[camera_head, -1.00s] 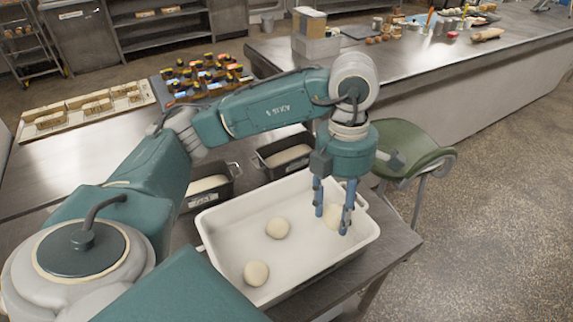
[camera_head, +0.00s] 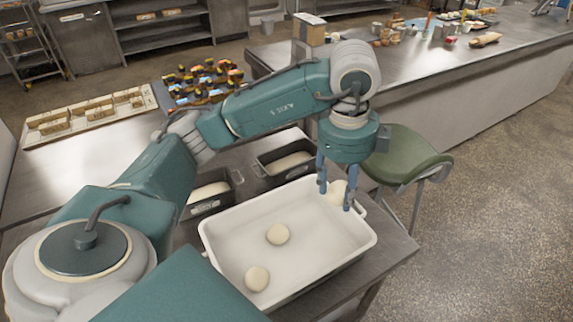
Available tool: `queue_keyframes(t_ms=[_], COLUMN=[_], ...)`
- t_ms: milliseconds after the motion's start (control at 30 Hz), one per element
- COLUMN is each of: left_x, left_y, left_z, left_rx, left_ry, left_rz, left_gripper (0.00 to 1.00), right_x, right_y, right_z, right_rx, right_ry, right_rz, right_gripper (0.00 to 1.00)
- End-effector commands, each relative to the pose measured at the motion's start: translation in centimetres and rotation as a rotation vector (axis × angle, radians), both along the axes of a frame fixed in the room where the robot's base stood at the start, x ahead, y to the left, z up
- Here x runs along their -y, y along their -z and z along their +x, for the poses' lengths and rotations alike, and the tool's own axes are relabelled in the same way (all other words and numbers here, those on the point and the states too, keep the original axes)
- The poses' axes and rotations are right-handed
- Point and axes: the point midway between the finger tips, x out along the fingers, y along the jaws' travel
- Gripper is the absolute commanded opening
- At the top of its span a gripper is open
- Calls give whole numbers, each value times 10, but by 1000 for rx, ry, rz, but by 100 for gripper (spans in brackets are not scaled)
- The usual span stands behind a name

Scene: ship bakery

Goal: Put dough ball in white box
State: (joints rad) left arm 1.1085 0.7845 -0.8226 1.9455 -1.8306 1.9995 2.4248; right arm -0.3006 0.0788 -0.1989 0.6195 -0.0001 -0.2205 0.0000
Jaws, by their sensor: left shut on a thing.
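My left gripper (camera_head: 335,190) is shut on a pale dough ball (camera_head: 337,190), with one blue finger on each side of it. It holds the ball above the far right corner of the white box (camera_head: 312,238). The box is a wide, open rectangular tub on the metal table. Two more dough balls lie apart on its floor: one near the middle (camera_head: 278,234) and one near the front left (camera_head: 257,278). The right gripper is not in view.
Two dark loaf pans with dough (camera_head: 209,199) (camera_head: 284,162) stand behind the box. A tray of pale items (camera_head: 88,112) and colourful pastries (camera_head: 200,82) lie farther back. A green stool (camera_head: 405,157) stands right of the table. A long counter (camera_head: 430,65) runs behind.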

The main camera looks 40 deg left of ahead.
Motion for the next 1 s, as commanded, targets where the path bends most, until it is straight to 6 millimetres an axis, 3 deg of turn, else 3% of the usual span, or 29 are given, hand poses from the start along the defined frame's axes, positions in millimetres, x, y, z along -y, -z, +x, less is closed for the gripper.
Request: queue_keyframes(t_ms=[133,233,567,700,800,1000], left_x=[-1,0,-1,-2,-2,-1], left_y=[0,12,93,123,142,159], left_z=[2,1,-1,0,0,1], left_rx=[-1,-6,-10,-7,-5,-3], left_ry=[-95,-114,-115,-115,-116,-113], left_rz=[-1,-1,-1,1,2,0], left_gripper=[17,17,17,17,17,17], right_x=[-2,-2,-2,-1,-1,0], right_y=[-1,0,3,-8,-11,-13], right_z=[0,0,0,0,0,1], right_rx=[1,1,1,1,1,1], right_ry=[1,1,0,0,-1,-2], right_rz=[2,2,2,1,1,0], right_gripper=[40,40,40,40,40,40])
